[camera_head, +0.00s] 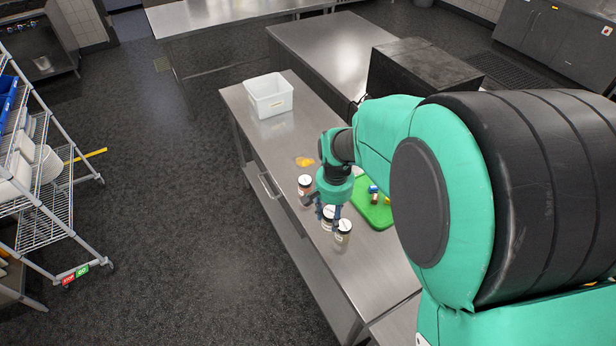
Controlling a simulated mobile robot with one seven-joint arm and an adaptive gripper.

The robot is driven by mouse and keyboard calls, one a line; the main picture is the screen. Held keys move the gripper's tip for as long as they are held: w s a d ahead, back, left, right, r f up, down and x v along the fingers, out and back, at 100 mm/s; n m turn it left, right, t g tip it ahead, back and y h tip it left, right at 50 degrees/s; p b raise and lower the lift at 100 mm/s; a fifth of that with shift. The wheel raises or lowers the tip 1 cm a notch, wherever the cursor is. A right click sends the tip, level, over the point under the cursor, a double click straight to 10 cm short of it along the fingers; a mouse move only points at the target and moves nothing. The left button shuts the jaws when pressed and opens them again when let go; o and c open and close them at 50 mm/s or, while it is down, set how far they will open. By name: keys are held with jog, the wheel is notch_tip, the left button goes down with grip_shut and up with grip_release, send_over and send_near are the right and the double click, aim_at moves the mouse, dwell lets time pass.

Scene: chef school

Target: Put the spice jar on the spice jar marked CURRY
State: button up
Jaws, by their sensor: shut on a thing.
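My gripper (324,209) points down over the near part of the steel table and is shut on a small spice jar (328,223). Its fingers partly hide that jar. A second jar with a pale lid (343,227) stands close beside it, toward the lower right. A third jar with a white lid and reddish contents (305,182) stands on the table farther back, left of my wrist. The labels are too small to read, so I cannot tell which jar is marked CURRY. I cannot tell whether the held jar is clear of the table.
A green cutting board (374,217) with several small colored items lies right of my gripper. A yellow patch (304,161) and a white bin (269,96) are farther back on the steel table (262,137). A wire rack (45,215) stands at left.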

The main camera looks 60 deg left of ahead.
jog(key=s+a+n+p, duration=0.1)
jog(key=a+n, duration=0.2)
jog(key=a, duration=0.6)
jog(key=shift+a+r+p, duration=0.2)
jog(key=shift+a+p, duration=0.15)
jog(key=shift+a, duration=0.05)
jog(key=shift+s, duration=0.1)
jog(key=shift+a, duration=0.15)
jog(key=p, duration=0.3)
send_over(305, 180)
jog(key=f, duration=0.1)
jog(key=shift+f, duration=0.25)
jog(key=shift+f, duration=0.1)
dwell(0.4)
jog(key=shift+f+p, duration=0.3)
jog(key=shift+f, duration=1.35)
jog(key=shift+f, duration=0.15)
